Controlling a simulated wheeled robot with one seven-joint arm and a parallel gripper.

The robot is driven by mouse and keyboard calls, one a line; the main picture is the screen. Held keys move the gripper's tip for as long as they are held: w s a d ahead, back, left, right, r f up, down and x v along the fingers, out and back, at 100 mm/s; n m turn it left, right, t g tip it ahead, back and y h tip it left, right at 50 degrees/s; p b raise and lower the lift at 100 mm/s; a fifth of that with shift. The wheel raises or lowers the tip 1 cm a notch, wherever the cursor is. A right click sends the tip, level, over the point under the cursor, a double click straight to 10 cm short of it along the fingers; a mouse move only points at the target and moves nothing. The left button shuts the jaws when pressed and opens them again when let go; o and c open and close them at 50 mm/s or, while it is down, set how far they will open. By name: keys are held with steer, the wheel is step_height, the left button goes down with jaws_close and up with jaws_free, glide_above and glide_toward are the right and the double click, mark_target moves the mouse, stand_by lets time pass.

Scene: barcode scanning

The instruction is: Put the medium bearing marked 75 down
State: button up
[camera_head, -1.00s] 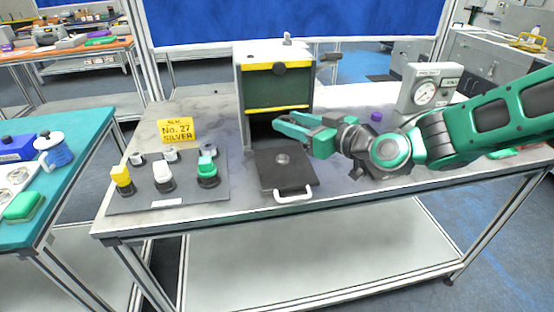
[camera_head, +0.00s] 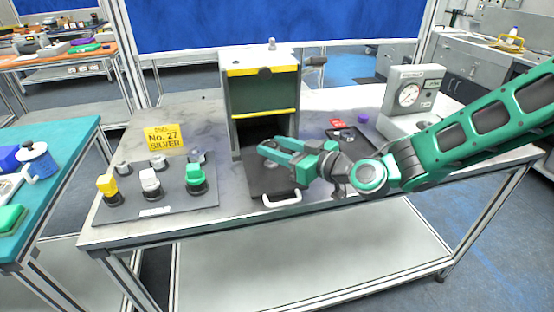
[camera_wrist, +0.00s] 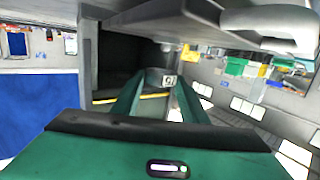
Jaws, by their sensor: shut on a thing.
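My gripper (camera_head: 264,149) is over the black plate with a white handle (camera_head: 262,184), in front of the box with yellow edges. In the wrist view my gripper (camera_wrist: 158,78) is shut on the medium bearing (camera_wrist: 153,75), a small grey ring with a white tag (camera_wrist: 169,81). The mark on the tag is too small to read surely. The bearing is hidden or too small to make out in the head view. The plate's grey underside or edge (camera_wrist: 190,22) shows close by in the wrist view; I cannot tell whether the bearing touches it.
The box (camera_head: 235,100) stands open at its lower front. Left of it lies a grey board (camera_head: 125,210) with yellow, white and green-topped pieces and a yellow sign (camera_head: 164,138). A dial gauge (camera_head: 408,95) and a dark tray (camera_head: 368,138) stand at the right.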

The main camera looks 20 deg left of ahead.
mark_target(276, 168)
steer(key=shift+f, duration=1.85)
steer(key=shift+f, duration=0.15)
steer(key=o, duration=1.1)
steer(key=shift+o, duration=0.2)
